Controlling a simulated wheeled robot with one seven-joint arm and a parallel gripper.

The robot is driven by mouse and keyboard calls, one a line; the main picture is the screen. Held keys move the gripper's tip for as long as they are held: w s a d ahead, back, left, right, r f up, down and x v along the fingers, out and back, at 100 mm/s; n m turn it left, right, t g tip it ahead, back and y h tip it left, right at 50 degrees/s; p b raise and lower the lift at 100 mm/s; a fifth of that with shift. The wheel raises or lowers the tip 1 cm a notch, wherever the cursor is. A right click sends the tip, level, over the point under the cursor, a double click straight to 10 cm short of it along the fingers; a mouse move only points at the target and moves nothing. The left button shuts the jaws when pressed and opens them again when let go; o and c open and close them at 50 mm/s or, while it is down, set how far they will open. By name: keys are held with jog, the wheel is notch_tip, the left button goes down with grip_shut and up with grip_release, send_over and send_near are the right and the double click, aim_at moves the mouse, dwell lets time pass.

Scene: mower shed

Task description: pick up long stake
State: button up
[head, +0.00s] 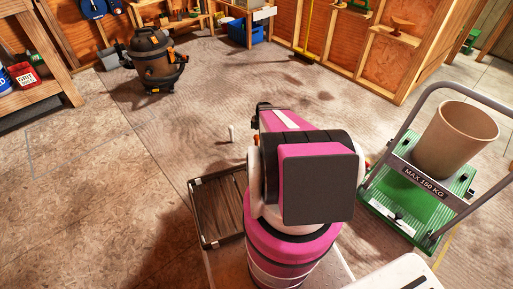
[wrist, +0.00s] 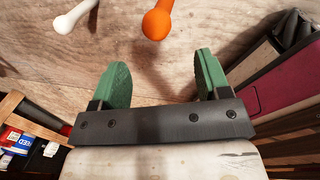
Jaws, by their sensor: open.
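My gripper (wrist: 161,72) is open and empty in the wrist view, its two green fingers apart. An orange rod with a rounded end (wrist: 157,24) lies just beyond the fingertips, roughly in line with the gap between them. A white rod with a rounded end (wrist: 66,22) is to its left, beyond the left finger. Both rods run out of the top of the view, so I cannot tell which is the long stake. In the head view a small white peg (head: 231,133) stands on the floor left of my arm. My arm hides the gripper there.
A green platform cart (head: 385,208) carrying a tan bucket (head: 456,140) stands at right. A dark slatted tray (head: 219,207) is left of my arm. A shop vacuum (head: 155,62) stands at the back left. The floor between vacuum and tray is clear.

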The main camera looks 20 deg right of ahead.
aim_at(257, 136)
jog(key=f, duration=0.4)
jog(key=shift+w+a, duration=0.15)
jog(key=shift+w, duration=0.25)
jog(key=f, duration=0.2)
jog(key=w+f, duration=0.1)
jog(key=f, duration=0.2)
jog(key=shift+w, duration=0.2)
jog(key=shift+a+r, duration=0.1)
jog(key=c, duration=1.3)
